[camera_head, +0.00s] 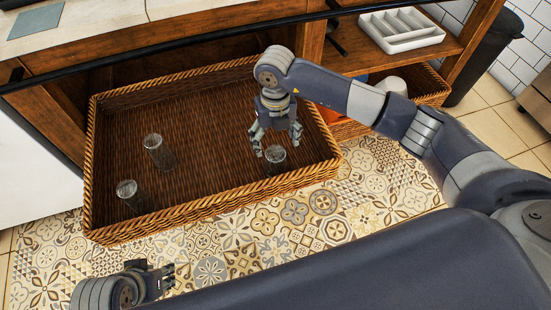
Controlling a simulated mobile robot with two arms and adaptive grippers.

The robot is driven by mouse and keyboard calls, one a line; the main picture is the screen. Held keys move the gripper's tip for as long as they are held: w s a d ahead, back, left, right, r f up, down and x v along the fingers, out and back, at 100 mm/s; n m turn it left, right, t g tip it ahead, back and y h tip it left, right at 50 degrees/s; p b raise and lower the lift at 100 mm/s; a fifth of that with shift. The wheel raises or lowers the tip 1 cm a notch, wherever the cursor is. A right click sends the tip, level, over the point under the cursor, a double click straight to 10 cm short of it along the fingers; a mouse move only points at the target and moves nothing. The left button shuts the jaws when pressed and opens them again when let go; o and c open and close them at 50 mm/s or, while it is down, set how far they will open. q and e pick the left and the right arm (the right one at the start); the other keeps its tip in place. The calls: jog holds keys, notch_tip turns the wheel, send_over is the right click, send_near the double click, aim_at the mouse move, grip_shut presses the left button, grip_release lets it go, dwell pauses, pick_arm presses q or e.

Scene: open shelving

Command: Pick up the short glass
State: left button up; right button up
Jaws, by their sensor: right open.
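A clear glass (275,159) stands in the front right part of a large wicker basket (205,208); it looks like the short one. My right gripper (277,146) points down just above and behind this glass, with its fingers spread and nothing held. I cannot tell whether a finger touches the rim. Two taller-looking clear glasses stand in the left part of the basket, one farther back (158,152) and one nearer the front left (131,196). My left gripper (170,279) is low at the bottom left, outside the basket, and its opening is unclear.
The basket's woven rim surrounds the glasses, and a dark rail and wooden shelf edge run above its back. A white cutlery tray (402,29) lies on a shelf at upper right. Another wicker basket (428,84) sits behind my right arm. Patterned floor tiles (300,222) are clear in front.

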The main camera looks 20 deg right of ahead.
aim_at(275, 153)
notch_tip(275, 153, down, 4)
jog(key=shift+r+b, duration=0.1)
jog(key=shift+b, duration=0.2)
notch_tip(275, 153, down, 5)
jog(key=shift+w+b, duration=0.15)
jog(key=shift+b, duration=0.55)
jog(key=shift+c, duration=0.3)
jog(key=c, duration=1.2)
